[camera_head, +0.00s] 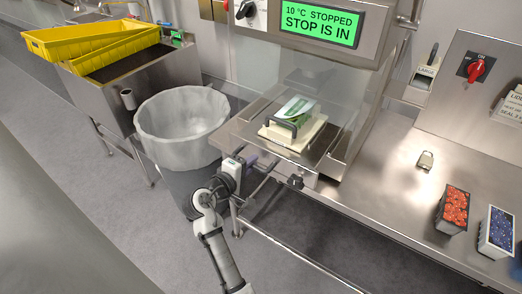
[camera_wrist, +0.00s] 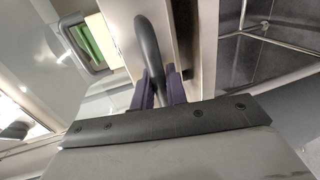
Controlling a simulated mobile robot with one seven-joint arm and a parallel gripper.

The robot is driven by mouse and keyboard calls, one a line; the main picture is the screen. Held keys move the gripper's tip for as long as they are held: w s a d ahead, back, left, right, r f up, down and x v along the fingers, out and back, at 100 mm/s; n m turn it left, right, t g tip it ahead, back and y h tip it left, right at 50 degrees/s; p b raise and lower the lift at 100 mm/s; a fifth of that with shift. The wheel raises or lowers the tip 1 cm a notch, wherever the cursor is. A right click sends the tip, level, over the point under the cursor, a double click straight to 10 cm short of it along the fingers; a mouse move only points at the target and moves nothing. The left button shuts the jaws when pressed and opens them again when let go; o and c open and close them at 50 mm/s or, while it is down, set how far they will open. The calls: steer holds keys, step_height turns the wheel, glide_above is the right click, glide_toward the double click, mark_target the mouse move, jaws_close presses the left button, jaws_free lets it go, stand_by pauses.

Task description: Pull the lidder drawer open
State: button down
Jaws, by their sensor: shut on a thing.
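The lidder is a steel machine with a green screen (camera_head: 318,22) reading "10 °C STOPPED STOP IS IN". Below it a pale plate (camera_head: 297,141) bears a dark-rimmed tray (camera_head: 291,121) with a green-and-white top; this tray also shows in the wrist view (camera_wrist: 88,45). My gripper (camera_head: 248,163) is at the front left of the lidder, low beside the steel edge. In the wrist view a dark curved handle (camera_wrist: 147,42) runs between the two fingers of my gripper (camera_wrist: 159,88), which are shut on it. The fingers hide the handle's lower part.
A grey bin with a pale liner (camera_head: 182,118) stands just left of my gripper. A yellow crate (camera_head: 92,42) is at the back left. On the right counter (camera_head: 400,190) lie a padlock-like piece (camera_head: 425,161), a red-filled punnet (camera_head: 453,208) and a blue-filled punnet (camera_head: 497,230).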

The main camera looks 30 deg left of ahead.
steer(key=f+p+v, duration=0.1)
steer(key=f+v, duration=0.1)
steer(key=v, duration=0.9)
steer(key=shift+s+p, duration=0.25)
steer(key=shift+p, duration=0.15)
steer(key=shift+f, duration=0.15)
steer(key=c, duration=1.5)
jaws_free()
steer(key=shift+o, duration=0.2)
steer(key=b+v, duration=0.2)
steer(key=v, duration=1.2)
steer(key=shift+w, duration=0.15)
